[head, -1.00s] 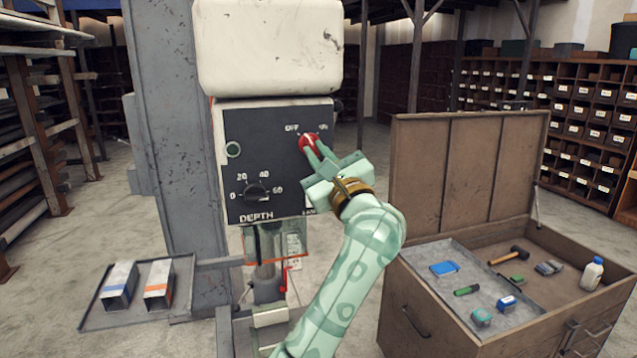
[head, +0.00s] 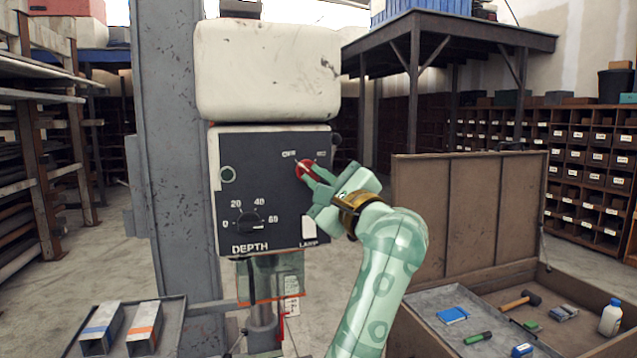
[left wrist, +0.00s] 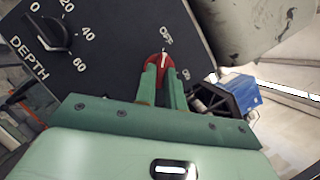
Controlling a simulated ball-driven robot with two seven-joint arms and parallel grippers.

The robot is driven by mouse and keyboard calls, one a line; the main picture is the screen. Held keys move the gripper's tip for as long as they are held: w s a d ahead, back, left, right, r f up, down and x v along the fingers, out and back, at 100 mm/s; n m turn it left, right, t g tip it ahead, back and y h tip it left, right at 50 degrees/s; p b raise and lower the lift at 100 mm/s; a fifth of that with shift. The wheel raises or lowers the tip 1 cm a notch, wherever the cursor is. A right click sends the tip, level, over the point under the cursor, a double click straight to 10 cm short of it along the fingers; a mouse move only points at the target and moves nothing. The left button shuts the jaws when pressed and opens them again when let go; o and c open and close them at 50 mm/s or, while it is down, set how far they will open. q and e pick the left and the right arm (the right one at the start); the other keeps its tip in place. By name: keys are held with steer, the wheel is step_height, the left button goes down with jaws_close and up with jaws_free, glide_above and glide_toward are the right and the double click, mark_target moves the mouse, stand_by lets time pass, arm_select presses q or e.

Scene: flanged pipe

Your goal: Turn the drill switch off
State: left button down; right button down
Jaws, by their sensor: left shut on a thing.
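The drill's dark control panel (head: 270,205) faces me, with a red rotary switch (head: 302,171) near its upper right between the OFF and ON labels. My left gripper (head: 311,177) comes from the lower right and is shut on this red switch. In the left wrist view the two green fingers (left wrist: 161,84) straddle the red switch (left wrist: 157,62). Its white mark points toward the OFF label there. The fingers hide part of the switch. My right gripper is not in view.
A DEPTH dial (head: 250,220) sits lower left on the panel, with a LAMP label at lower right. An open tool chest (head: 470,215) stands to the right. A tray (head: 170,330) with two metal blocks is at lower left. Floor shows between the drill and shelves.

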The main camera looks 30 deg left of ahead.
arm_select(q)
steer(key=shift+r, duration=0.1)
steer(key=c, duration=1.5)
jaws_free()
steer(key=shift+d, duration=0.1)
steer(key=shift+s+d+f, duration=0.15)
steer(key=shift+d+f, duration=0.1)
steer(key=shift+f, duration=0.05)
steer(key=shift+b+v, duration=2.1)
steer(key=shift+v, duration=5.65)
steer(key=shift+r, duration=0.1)
